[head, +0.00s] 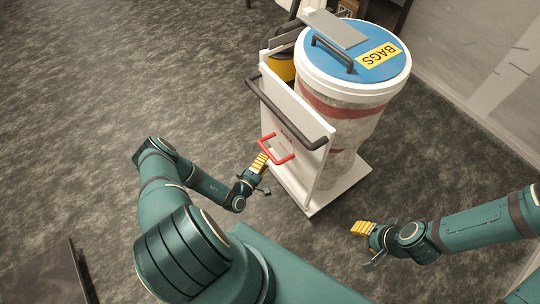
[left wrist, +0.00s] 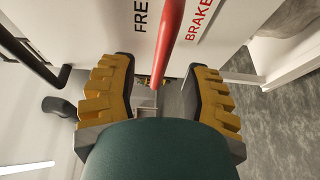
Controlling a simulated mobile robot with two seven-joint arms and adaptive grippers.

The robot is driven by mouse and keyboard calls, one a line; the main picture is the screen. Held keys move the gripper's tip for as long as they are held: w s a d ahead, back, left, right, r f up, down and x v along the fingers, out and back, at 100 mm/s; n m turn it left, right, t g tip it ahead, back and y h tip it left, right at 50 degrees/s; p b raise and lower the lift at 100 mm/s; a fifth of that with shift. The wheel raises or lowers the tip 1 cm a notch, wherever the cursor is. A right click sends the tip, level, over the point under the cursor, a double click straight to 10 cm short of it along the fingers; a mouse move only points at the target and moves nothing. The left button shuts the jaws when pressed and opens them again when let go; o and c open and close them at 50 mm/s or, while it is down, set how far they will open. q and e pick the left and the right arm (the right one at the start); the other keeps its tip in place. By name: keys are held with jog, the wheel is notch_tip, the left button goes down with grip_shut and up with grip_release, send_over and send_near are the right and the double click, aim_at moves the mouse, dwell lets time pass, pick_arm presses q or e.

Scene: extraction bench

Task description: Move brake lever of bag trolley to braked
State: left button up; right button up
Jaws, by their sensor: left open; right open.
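The bag trolley (head: 302,130) is white and carries a translucent bag drum with a blue lid marked BAGS. Its red brake lever (head: 277,149) is a loop on the near panel. My left gripper (head: 259,162) is at the lever's left side. In the left wrist view the red lever (left wrist: 170,45) runs between the open yellow fingers of my left gripper (left wrist: 160,95), with FREE and BRAKED lettering on the panel behind it. Whether a finger touches the lever cannot be told. My right gripper (head: 362,228) is open and empty, right of the trolley base.
A dark push handle (head: 290,115) crosses the trolley panel above the lever. A pale wall panel (head: 480,60) stands at the right. Grey carpet (head: 80,100) is clear at the left. A dark flat object (head: 62,272) is at the lower left.

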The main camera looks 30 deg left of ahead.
aim_at(270, 154)
pick_arm(q)
jog(key=shift+w+f+b, duration=0.1)
jog(key=shift+w+b, duration=0.3)
jog(key=shift+w, duration=2)
